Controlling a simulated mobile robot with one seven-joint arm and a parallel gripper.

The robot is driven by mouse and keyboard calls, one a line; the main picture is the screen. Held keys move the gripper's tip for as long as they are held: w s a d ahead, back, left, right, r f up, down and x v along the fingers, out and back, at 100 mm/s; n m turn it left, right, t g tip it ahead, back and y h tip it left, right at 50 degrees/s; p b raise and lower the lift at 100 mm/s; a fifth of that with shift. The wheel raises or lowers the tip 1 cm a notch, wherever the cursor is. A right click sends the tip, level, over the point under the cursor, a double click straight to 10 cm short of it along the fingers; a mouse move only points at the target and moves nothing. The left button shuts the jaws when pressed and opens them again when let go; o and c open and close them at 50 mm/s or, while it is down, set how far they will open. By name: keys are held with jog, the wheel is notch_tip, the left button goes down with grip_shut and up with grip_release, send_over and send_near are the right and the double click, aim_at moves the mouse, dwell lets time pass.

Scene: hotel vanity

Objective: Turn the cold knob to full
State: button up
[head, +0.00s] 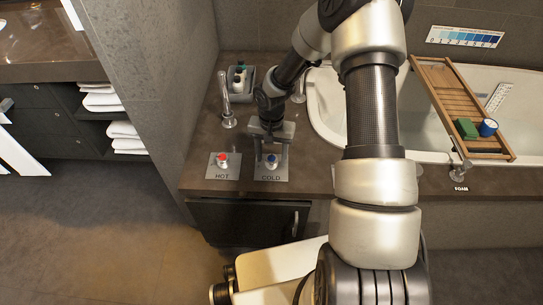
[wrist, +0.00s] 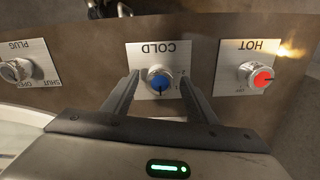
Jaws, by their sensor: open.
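The cold knob (head: 271,160) is blue-topped with a silver body on a pale plate marked COLD. It also shows in the wrist view (wrist: 158,82), where the plate appears upside down. My gripper (head: 270,158) is open above the plate. In the wrist view its two fingers (wrist: 158,92) stand one on each side of the knob, with gaps visible between them and the knob. A dark pointer line shows on the blue top; the scale marks beside it are partly hidden by a finger and too small to read.
The red hot knob (head: 222,158) sits just left of the cold plate. A PLUG knob (wrist: 17,70) is at the wrist view's left edge. A tall faucet (head: 226,100) and a bottle tray (head: 238,82) stand behind. The bathtub (head: 432,148) with a wooden caddy (head: 440,82) lies right.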

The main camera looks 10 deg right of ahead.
jog(key=c, duration=1.1)
jog(key=shift+n, duration=0.4)
jog(key=n+p, duration=0.1)
jog(key=n, duration=0.2)
jog(key=shift+r+n+p, duration=0.15)
jog(key=shift+n+p, duration=0.2)
jog(key=shift+n, duration=0.05)
jog(key=n+p, duration=0.1)
jog(key=n, duration=0.3)
jog(key=shift+n, duration=0.3)
jog(key=n+p, duration=0.1)
jog(key=n, duration=0.3)
jog(key=shift+p, duration=0.35)
jog(key=n+p, duration=0.1)
jog(key=n, duration=0.3)
jog(key=shift+n, duration=0.3)
